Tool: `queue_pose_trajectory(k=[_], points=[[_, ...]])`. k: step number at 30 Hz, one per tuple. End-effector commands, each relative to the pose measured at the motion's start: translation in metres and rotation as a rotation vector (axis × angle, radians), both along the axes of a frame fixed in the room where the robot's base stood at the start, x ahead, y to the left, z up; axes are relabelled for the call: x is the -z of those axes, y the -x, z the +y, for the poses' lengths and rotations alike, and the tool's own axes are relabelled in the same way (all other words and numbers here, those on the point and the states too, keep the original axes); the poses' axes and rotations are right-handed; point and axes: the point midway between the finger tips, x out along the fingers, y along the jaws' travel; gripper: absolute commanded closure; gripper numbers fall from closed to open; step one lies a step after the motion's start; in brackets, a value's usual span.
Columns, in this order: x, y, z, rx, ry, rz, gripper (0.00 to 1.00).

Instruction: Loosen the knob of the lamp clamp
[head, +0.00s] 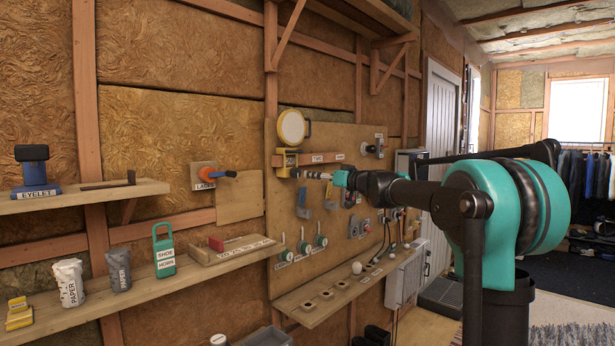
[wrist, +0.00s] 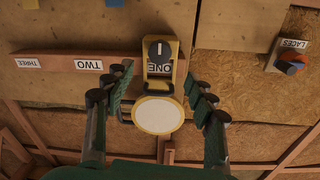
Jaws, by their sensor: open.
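The lamp clamp (wrist: 160,68) is a yellow bracket labelled ONE on the wall board. Its black round knob (wrist: 159,50) has a white line and faces my wrist camera. The round yellow-rimmed lamp (wrist: 157,114) with a pale face is attached to the clamp. In the head view the lamp (head: 291,127) sits above the clamp (head: 281,160). My gripper (wrist: 158,76) is open, with its fingers apart on either side of the clamp in the wrist view. In the head view my gripper (head: 322,175) points at the clamp area. Contact with the knob cannot be seen.
A rail with a TWO label (head: 325,157) runs right of the clamp. An orange-and-blue LACES knob (head: 215,174) is on the wall to the left. Shelves below hold several items, including a green SHOE HORN holder (head: 164,254). A wooden ledge (head: 335,290) lies under the board.

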Motion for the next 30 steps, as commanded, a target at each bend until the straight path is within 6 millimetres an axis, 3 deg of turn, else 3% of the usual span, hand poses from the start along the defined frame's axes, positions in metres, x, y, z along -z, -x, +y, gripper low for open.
queue_pose_trajectory(k=[6, 20, 23, 26, 30], points=[[0.000, 0.015, -0.018, 0.001, 0.000, 0.000, 0.44], [0.007, 0.022, -0.020, -0.006, 0.008, 0.012, 0.44], [0.034, 0.040, -0.022, -0.018, 0.043, 0.059, 0.44], [0.080, 0.072, -0.028, -0.031, 0.103, 0.148, 0.44], [0.160, 0.127, -0.044, -0.024, 0.206, 0.306, 0.44]])
